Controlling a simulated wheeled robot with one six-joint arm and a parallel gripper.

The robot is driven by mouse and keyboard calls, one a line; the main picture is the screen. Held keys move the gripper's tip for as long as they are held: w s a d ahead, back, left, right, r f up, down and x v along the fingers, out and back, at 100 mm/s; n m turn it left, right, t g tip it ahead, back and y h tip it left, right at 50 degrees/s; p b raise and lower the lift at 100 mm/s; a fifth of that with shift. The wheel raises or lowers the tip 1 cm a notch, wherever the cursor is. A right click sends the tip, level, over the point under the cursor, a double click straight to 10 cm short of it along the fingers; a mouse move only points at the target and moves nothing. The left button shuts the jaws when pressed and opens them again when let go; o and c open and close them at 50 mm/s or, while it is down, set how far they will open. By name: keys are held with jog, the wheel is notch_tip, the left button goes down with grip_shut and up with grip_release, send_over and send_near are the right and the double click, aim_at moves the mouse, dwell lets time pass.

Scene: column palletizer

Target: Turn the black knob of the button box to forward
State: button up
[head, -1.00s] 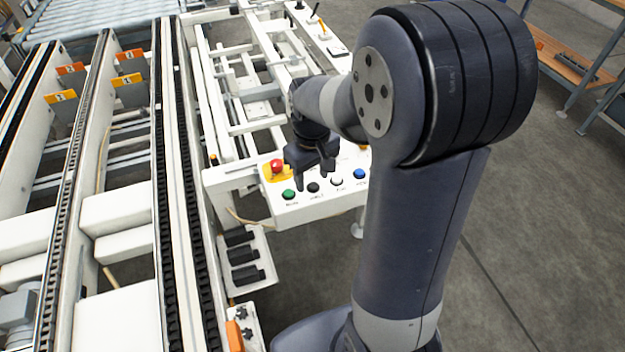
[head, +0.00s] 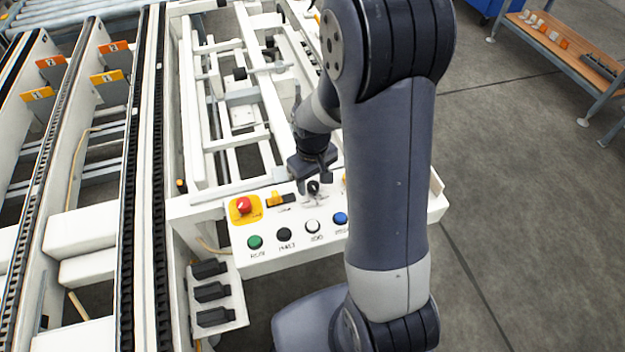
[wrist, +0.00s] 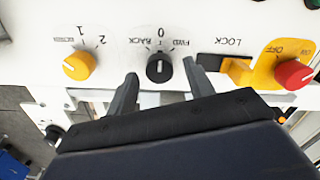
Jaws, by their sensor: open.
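The button box (head: 384,205) is a white sloped panel in the head view. Its black knob (head: 313,187) sits in the upper row, partly hidden by my gripper (head: 314,172). In the wrist view the black knob (wrist: 159,68) lies between the open fingers of my gripper (wrist: 159,73), with a gap on both sides. The labels appear upside down there: 0 above the knob, FWD to its upper right, BACK to its upper left. The knob's white line is upright in the picture, in line with the 0.
Green (head: 255,242), black (head: 284,235), white (head: 312,226) and blue (head: 340,218) buttons line the front. Conveyor rails (head: 145,150) run at left.

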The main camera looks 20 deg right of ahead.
jog(key=shift+f, duration=0.2)
jog(key=c, duration=1)
jog(key=shift+o, duration=0.2)
jog(key=m, duration=0.4)
jog(key=shift+b, duration=0.4)
jog(key=m, duration=0.4)
jog(key=shift+d+m, duration=0.1)
jog(key=shift+m, duration=0.5)
